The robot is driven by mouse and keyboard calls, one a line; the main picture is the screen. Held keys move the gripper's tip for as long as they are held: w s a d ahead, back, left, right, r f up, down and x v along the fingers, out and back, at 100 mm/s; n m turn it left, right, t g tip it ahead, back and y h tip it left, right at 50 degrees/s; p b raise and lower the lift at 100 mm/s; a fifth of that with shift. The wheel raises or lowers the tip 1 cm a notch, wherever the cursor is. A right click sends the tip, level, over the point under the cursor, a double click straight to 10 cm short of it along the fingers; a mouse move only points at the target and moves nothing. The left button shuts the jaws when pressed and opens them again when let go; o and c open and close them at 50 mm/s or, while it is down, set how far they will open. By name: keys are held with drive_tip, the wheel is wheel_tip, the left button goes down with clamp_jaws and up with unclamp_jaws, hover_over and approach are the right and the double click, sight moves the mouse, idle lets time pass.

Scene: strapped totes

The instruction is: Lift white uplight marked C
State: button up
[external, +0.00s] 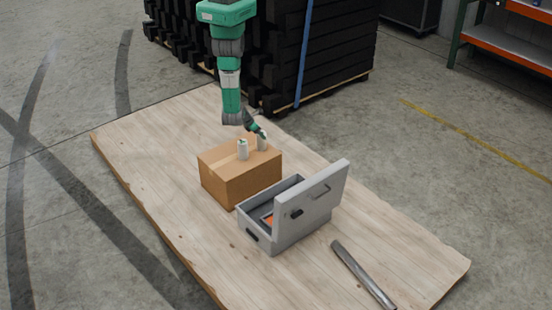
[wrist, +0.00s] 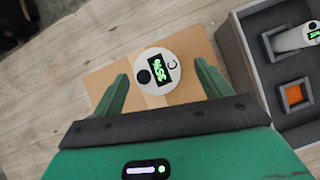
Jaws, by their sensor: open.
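The white uplight marked C (wrist: 170,68) shows from above in the wrist view, with a black round spot and a green-lit display on its top. It lies between and just beyond the tips of my gripper (wrist: 163,82), which is open. I cannot tell whether the fingers touch the uplight.
A grey open case (external: 285,235) stands close to the box, its lid raised. In the wrist view the case (wrist: 240,60) holds another white item (wrist: 292,40) and an orange square (wrist: 294,94). A metal bar (external: 362,275) lies on the wooden platform (external: 150,165).

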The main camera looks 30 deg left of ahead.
drive_tip(key=b+x, duration=0.4)
drive_tip(key=x, duration=0.1)
drive_tip(key=shift+s+a+f, duration=0.1)
drive_tip(key=shift+a+f, duration=0.15)
drive_tip(key=shift+r, duration=0.1)
drive_tip(key=shift+c, duration=0.7)
drive_tip(key=c, duration=1.3)
wheel_tip(320, 180, up, 10)
drive_tip(key=p, duration=0.6)
drive_tip(key=shift+p, duration=0.35)
drive_tip(key=shift+c, duration=0.2)
